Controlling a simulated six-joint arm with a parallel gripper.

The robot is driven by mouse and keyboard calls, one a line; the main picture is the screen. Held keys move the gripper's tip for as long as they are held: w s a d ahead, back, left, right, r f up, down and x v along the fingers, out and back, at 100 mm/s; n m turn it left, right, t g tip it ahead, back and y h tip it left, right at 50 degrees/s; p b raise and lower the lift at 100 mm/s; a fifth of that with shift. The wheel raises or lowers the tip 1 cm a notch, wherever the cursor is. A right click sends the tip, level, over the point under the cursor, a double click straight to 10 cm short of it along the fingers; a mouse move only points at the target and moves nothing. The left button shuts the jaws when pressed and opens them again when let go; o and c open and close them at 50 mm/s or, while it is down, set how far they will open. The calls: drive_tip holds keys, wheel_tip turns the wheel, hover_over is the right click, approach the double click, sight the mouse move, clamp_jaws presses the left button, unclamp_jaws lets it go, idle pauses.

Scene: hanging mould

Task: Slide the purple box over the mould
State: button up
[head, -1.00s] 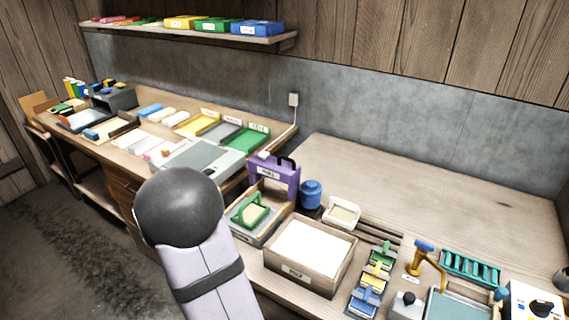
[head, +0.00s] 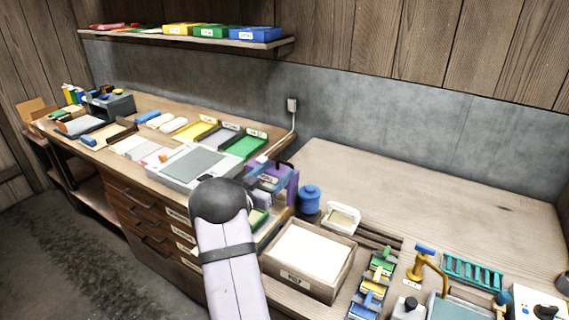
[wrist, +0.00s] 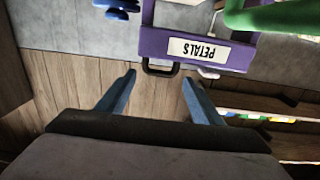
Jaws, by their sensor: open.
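The purple box (head: 292,183) stands on the bench beside the blue jar, partly covered by my arm in the head view. In the wrist view the purple box (wrist: 190,45) appears upside down, with a "PETALS" label and a small black handle (wrist: 160,68) on its near edge. My gripper (wrist: 158,76) is open and empty, its two blue fingers apart with the handle lying between their tips in the picture. Whether they touch it cannot be told. In the head view my gripper (head: 268,177) is at the box's left. A green frame (wrist: 275,17), perhaps the mould, shows beyond the box.
A blue jar (head: 309,198) stands just right of the box. A wooden box of white pulp (head: 309,253) is in front. A grey press-like tray (head: 190,165) lies left, close to my arm. The bench at the back right (head: 430,190) is clear.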

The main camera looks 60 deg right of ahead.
sight(284, 163)
drive_tip(key=shift+d+p, duration=0.8)
drive_tip(key=shift+d, duration=2.15)
drive_tip(key=shift+c, duration=0.7)
drive_tip(key=c, duration=1.1)
drive_tip(key=a, duration=1.4)
drive_tip(key=shift+a+f, duration=0.2)
drive_tip(key=shift+a, duration=0.2)
drive_tip(key=o, duration=1.2)
drive_tip(key=shift+w, duration=0.1)
drive_tip(key=shift+c, duration=0.2)
drive_tip(key=shift+o, duration=0.4)
drive_tip(key=shift+a+r, duration=0.15)
drive_tip(key=shift+a, duration=0.1)
drive_tip(key=shift+d, duration=0.1)
